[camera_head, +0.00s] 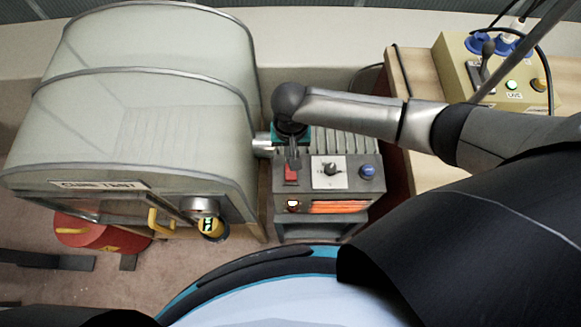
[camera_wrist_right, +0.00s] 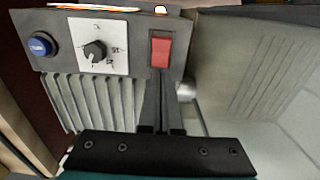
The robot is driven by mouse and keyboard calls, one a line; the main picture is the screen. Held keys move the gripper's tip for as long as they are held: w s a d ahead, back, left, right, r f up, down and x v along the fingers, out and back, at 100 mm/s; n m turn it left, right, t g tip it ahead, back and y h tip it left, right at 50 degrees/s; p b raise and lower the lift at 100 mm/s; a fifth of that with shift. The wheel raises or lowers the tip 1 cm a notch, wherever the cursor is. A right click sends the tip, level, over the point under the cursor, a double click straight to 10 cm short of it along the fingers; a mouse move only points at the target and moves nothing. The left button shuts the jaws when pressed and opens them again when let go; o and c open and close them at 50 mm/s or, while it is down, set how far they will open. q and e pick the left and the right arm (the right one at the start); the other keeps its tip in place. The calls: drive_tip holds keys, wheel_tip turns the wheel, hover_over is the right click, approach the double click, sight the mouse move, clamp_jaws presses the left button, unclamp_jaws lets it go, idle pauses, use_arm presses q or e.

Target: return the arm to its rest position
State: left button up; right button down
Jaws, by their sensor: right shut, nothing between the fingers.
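My right arm reaches in from the right in the head view. Its gripper (camera_head: 293,160) points down over the top of a grey heater-like box (camera_head: 345,192) with a ribbed top. In the right wrist view the fingers (camera_wrist_right: 158,88) are together and empty. Their tips are right by the red rocker switch (camera_wrist_right: 160,51) on the box's panel; I cannot tell whether they touch it. The switch also shows in the head view (camera_head: 291,174). My left gripper is not in view.
A dial (camera_head: 330,170) and blue button (camera_head: 367,171) share the panel; an orange glowing strip (camera_head: 340,207) is below. A large covered unit (camera_head: 150,100) stands close on the left. A wooden bench (camera_head: 425,75) with a yellow control box (camera_head: 460,65) is on the right.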

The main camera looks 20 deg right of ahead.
drive_tip(key=shift+r+p, duration=0.75)
drive_tip(key=shift+r, duration=0.05)
drive_tip(key=shift+s+a, duration=0.1)
